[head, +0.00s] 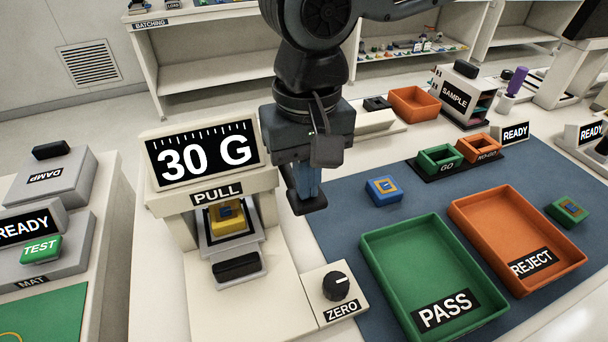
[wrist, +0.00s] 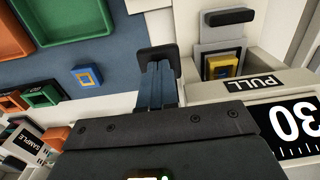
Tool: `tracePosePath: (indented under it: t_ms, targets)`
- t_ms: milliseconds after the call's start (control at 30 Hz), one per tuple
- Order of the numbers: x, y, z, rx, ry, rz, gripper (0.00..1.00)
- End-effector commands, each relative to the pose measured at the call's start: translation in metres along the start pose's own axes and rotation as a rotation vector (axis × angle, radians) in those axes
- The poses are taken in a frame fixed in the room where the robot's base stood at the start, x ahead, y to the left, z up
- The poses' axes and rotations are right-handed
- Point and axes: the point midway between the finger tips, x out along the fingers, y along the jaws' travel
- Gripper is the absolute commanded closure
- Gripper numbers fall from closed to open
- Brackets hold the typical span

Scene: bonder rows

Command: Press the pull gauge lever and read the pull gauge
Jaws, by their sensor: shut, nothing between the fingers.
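The pull gauge (head: 205,190) stands at the left of the bench, and its display (head: 203,160) reads "30 G". A yellow and blue part (head: 226,217) sits in its bay under the PULL label; it also shows in the wrist view (wrist: 222,66). The black lever (head: 236,267) is at the front of the bay and shows in the wrist view (wrist: 230,16) too. My gripper (head: 308,200) is shut and empty, pointing down just right of the gauge. In the wrist view its fingertips (wrist: 157,55) are beside the bay, apart from the lever.
A ZERO knob (head: 336,285) is right of the lever. Green PASS (head: 370,265) and orange REJECT (head: 460,225) trays lie on the blue mat (head: 340,225). A blue part (head: 383,190) sits on the mat. The DAMP and TEST station (head: 50,180) is on a separate bench at left.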

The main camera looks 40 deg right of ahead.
Motion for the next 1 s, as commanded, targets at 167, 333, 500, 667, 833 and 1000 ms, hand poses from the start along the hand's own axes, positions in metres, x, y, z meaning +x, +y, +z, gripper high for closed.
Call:
tracePosePath:
  t_ms: [167,333,500,667,833,1000]
  targets:
    - [-0.001,0.000,0.000,0.000,-0.001,0.000,1.00]
    - [-0.001,0.000,0.000,0.000,-0.001,0.000,1.00]
    - [-0.007,0.000,0.000,0.000,-0.001,0.000,1.00]
    - [-0.021,0.000,0.000,0.000,-0.001,0.000,1.00]
    - [-0.037,0.000,0.000,0.000,-0.001,-0.001,1.00]
    - [-0.051,0.000,0.000,0.000,-0.001,-0.001,1.00]
